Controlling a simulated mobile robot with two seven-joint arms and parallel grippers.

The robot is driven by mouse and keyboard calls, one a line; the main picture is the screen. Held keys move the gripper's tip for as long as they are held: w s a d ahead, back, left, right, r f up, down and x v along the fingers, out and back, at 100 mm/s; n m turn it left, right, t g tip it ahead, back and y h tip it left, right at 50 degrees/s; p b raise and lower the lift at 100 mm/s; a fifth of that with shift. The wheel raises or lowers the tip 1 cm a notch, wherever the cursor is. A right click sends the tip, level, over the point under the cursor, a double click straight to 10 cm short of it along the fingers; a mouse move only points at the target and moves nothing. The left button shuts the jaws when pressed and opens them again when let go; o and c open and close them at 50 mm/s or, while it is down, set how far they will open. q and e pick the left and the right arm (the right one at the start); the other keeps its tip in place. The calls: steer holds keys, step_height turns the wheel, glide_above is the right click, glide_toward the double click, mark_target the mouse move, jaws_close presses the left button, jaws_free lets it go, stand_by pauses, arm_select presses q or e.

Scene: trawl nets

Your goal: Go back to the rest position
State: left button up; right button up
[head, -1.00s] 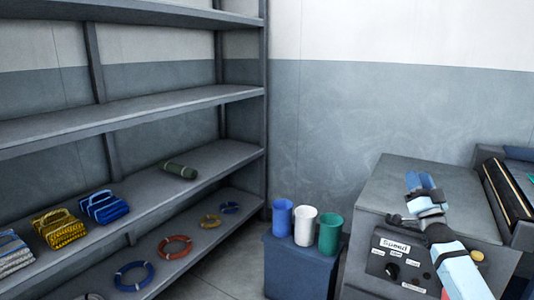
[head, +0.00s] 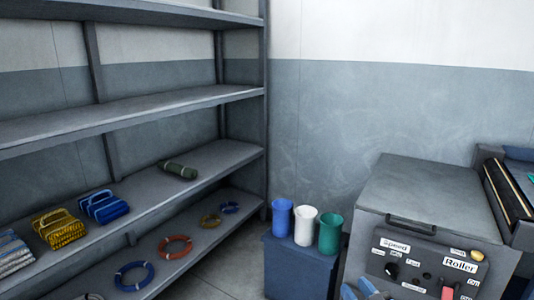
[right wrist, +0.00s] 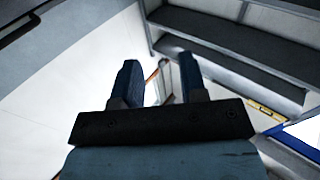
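My right gripper (head: 358,290) shows only at the bottom edge of the head view, in front of the grey machine's control panel (head: 420,268). Its blue fingertips are apart there. In the right wrist view the two blue fingers of the right gripper (right wrist: 160,80) stand apart with nothing between them. Most of my right arm is out of the head view. My left gripper is in neither view.
A grey shelf unit (head: 150,115) on the left holds folded nets (head: 60,228), a green roll (head: 178,170) and several rope rings (head: 175,246). Blue, white and green cups (head: 305,228) stand on a blue box (head: 298,268) beside the grey machine (head: 430,190).

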steer(key=s+a+r+m+y, duration=0.1)
steer(key=s+a+r+y, duration=0.2)
steer(key=s, duration=0.8)
steer(key=s+a+r, duration=0.4)
steer(key=s+a, duration=0.1)
steer(key=s, duration=0.5)
arm_select(q)
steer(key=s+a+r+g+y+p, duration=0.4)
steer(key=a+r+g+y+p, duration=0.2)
steer(key=p, duration=3.2)
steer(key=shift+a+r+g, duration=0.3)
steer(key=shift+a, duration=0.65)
arm_select(e)
steer(key=s+d+r+g+h, duration=0.4)
steer(key=d+r+g+h, duration=0.2)
steer(key=d+g, duration=0.1)
steer(key=shift+s+d+r+m, duration=0.2)
steer(key=shift+s+r+m, duration=0.1)
steer(key=shift+s+r, duration=0.05)
